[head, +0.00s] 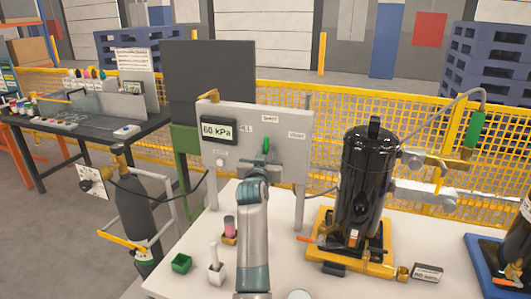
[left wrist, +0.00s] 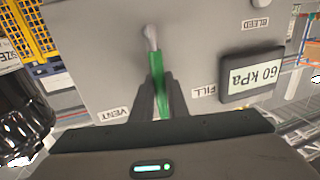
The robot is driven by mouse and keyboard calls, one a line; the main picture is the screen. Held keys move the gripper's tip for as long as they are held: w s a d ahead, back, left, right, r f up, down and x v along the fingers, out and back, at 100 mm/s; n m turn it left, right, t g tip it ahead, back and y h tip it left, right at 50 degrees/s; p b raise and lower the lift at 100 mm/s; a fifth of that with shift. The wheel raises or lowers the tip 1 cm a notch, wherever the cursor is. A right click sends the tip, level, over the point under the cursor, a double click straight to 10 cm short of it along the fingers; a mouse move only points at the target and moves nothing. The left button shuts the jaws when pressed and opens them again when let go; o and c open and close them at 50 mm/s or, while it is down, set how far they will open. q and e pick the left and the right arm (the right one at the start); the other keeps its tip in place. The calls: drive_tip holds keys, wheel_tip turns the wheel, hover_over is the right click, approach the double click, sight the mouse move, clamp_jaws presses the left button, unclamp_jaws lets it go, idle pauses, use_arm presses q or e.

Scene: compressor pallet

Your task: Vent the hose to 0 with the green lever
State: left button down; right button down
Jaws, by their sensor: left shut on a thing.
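The green lever (head: 266,145) is on the front of the grey panel (head: 230,160) and stands roughly upright, its tip toward the SHUT label (head: 270,118). In the left wrist view, which is upside down, the lever (left wrist: 157,75) lies between the dark fingers of my left gripper (left wrist: 158,100), shut on it. The VENT label (left wrist: 113,114) and FILL label (left wrist: 203,91) are on either side of the lever; the SHUT label is hidden there. The gauge display (head: 218,131) reads 60 kPa; it also shows in the wrist view (left wrist: 250,75). My right gripper is not in view.
A black compressor (head: 365,185) on a yellow base stands right of the panel. A grey hose (head: 445,103) with a green end (head: 475,130) hangs beside it. A dark gas cylinder (head: 137,205) stands left.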

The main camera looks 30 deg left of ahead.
use_arm(q)
drive_tip(key=shift+d+m, duration=0.2)
drive_tip(key=shift+m, duration=0.2)
drive_tip(key=shift+w+d+m, duration=0.1)
drive_tip(key=shift+d+m, duration=0.05)
drive_tip(key=shift+m, duration=0.15)
drive_tip(key=d+m, duration=0.2)
drive_tip(key=m, duration=0.1)
drive_tip(key=f+m+t, duration=0.1)
drive_tip(key=m, duration=0.1)
drive_tip(key=shift+w+d, duration=0.35)
drive_tip(key=shift+d, duration=0.05)
drive_tip(key=shift+w+d+f+m+t, duration=0.1)
drive_tip(key=shift+d+f+m+t, duration=0.25)
drive_tip(key=shift+m, duration=0.45)
drive_tip(key=shift+w+d+f+m+h, duration=0.1)
drive_tip(key=shift+d+f+m+h, duration=0.15)
drive_tip(key=shift+m, duration=0.4)
drive_tip(key=shift+d+f+m+h, duration=0.1)
drive_tip(key=shift+d+m, duration=0.2)
drive_tip(key=shift+m, duration=0.35)
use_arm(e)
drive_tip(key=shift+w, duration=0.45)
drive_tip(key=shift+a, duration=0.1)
